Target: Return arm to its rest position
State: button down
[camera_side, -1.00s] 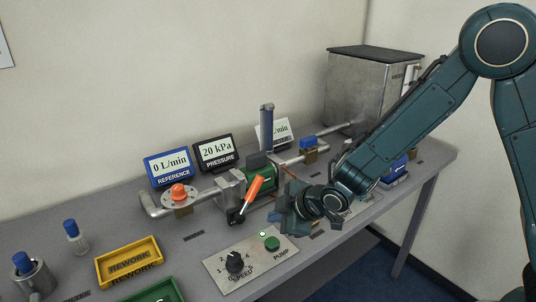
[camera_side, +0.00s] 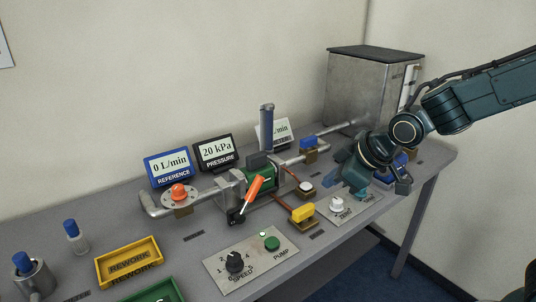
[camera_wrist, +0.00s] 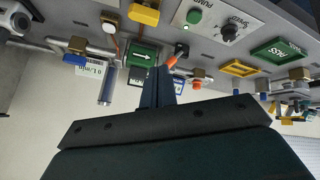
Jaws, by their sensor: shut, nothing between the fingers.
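My gripper (camera_side: 382,182) is at the right part of the grey table (camera_side: 196,263) in the side view, in front of the metal tank (camera_side: 365,90). It hangs above the panel with the white knob (camera_side: 337,204) and hides part of that panel. The wrist view shows its fingers (camera_wrist: 157,82) together and empty. My arm reaches in from the right edge of the side view.
The pipe rig with a green pump block (camera_side: 260,166) and an orange-handled lever (camera_side: 253,190) is left of my gripper. A yellow block (camera_side: 303,213), a speed panel (camera_side: 258,262) and a yellow rework tray (camera_side: 128,262) lie nearer the front.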

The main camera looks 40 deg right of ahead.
jog(key=s+d+r+m+g, duration=0.1)
jog(key=s+d+r+m, duration=0.2)
jog(key=s, duration=0.7)
jog(key=s+d+r+m+g, duration=0.1)
jog(key=s+d+r+m, duration=0.2)
jog(key=s, duration=0.8)
jog(key=shift+s+d+r+h, duration=0.15)
jog(key=shift+d+r+h, duration=0.15)
jog(key=shift+r+h, duration=0.1)
